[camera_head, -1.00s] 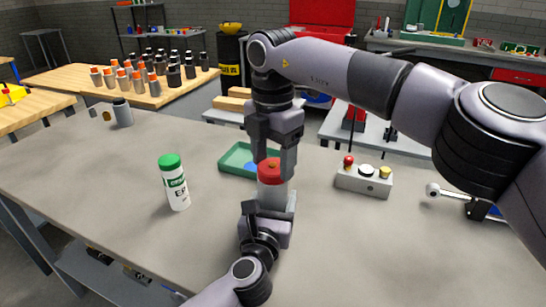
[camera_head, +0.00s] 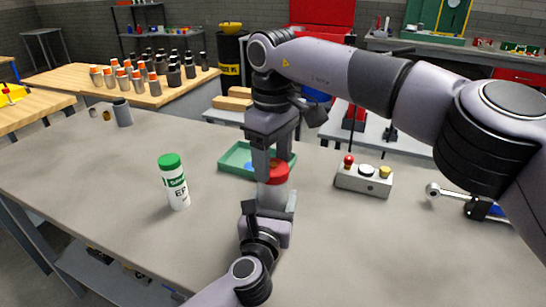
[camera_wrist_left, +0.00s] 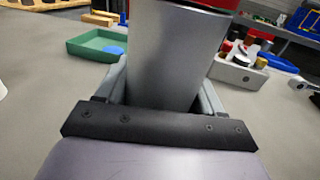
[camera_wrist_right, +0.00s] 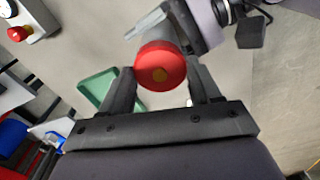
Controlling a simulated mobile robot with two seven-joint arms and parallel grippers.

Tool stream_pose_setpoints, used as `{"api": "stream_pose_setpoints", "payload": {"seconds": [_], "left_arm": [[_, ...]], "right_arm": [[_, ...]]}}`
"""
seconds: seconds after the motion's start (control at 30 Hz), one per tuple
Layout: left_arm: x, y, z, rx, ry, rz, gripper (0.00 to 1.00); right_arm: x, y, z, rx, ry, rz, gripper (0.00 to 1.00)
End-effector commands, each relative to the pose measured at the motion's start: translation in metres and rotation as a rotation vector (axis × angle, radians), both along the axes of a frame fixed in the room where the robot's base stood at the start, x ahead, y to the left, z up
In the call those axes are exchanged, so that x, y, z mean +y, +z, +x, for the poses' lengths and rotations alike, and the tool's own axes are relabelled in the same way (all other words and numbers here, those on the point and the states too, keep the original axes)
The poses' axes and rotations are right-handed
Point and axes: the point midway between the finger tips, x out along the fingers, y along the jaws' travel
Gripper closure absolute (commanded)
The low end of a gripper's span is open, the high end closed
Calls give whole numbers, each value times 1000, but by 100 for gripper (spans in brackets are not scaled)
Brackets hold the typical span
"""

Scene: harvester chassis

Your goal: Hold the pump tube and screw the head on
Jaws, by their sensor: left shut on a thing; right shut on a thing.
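The grey pump tube (camera_head: 271,197) stands upright above the table, with the red head (camera_head: 279,174) on its top. In the left wrist view the tube (camera_wrist_left: 172,55) fills the space between my left fingers, and a strip of the red head shows above it. My left gripper (camera_head: 270,212) is shut on the tube from the near side. My right gripper (camera_head: 274,166) points down from above and is shut on the red head. In the right wrist view the round red head (camera_wrist_right: 160,68) sits between the fingers. The joint between head and tube is partly hidden.
A green tray (camera_head: 236,160) with a blue item lies just behind the tube. A white bottle with a green cap (camera_head: 174,182) stands left. A control box with buttons (camera_head: 364,180) is to the right. A grey mug (camera_head: 122,113) stands far left. The table's front left is clear.

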Motion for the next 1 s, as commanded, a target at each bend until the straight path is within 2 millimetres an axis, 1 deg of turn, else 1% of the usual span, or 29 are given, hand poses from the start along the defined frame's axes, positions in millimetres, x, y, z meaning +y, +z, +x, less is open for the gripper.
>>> {"api": "stream_pose_setpoints", "payload": {"seconds": [0.03, 0.3, 0.33, 0.4, 0.7, 0.77, 0.9, 1.0], "left_arm": [[0, -1, 0, 3, 1, 3, 100], [0, -2, 0, 3, 1, 3, 100], [0, -2, 0, 4, 1, 3, 100], [0, -2, 0, 4, 1, 3, 100], [0, -2, 0, 3, 0, 2, 100], [0, -2, 0, 3, 0, 2, 100], [0, -2, 0, 3, 0, 2, 100], [0, -2, 0, 3, 0, 2, 100]], "right_arm": [[0, 2, 1, -5, -14, 2, 71], [0, 2, 1, -5, -18, 2, 71], [0, 2, 1, -5, -18, 2, 31], [0, 2, 1, -5, -17, 2, 12], [0, 3, 0, -2, -15, 1, 12], [0, 8, 1, -3, -16, 0, 12], [1, 28, 0, -3, -15, 1, 12], [0, 39, 0, -3, -16, 0, 12]]}}
